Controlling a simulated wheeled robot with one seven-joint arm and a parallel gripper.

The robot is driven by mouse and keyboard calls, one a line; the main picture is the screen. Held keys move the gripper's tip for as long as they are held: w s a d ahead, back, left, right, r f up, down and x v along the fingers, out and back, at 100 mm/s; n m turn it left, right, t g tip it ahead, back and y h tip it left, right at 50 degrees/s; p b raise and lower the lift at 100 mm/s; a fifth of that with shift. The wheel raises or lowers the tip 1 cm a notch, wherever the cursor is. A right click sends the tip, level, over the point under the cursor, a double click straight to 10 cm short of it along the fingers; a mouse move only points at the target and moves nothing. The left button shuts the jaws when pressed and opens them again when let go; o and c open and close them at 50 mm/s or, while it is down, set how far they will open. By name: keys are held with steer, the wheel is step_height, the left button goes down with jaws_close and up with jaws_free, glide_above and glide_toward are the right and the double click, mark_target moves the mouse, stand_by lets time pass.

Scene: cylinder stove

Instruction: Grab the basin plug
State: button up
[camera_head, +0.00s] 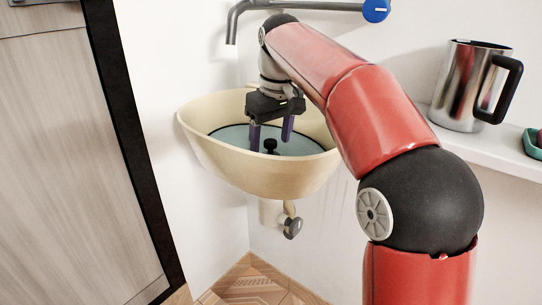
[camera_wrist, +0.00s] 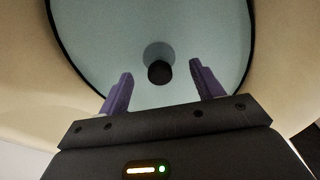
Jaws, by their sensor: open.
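The basin plug (camera_head: 270,146) is a small black knob standing in the bluish bottom of the cream basin (camera_head: 258,172). In the wrist view the plug (camera_wrist: 159,72) shows as a dark round top just beyond the fingertips, near the middle between them. My gripper (camera_head: 271,146) is inside the basin with its two purple fingers pointing down. The plug's lower part is hard to make out.
A grey tap (camera_head: 300,8) with a blue knob reaches out above the basin. A steel jug (camera_head: 462,88) with a black handle stands on the white shelf (camera_head: 500,150) at right. A drain pipe (camera_head: 272,212) hangs below the basin. A wooden door (camera_head: 70,150) is at left.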

mark_target(270, 150)
step_height(270, 150, down, 3)
steer(key=shift+w+r, duration=0.1)
steer(key=shift+r, duration=0.05)
steer(key=c, duration=1.1)
steer(key=shift+r, duration=0.1)
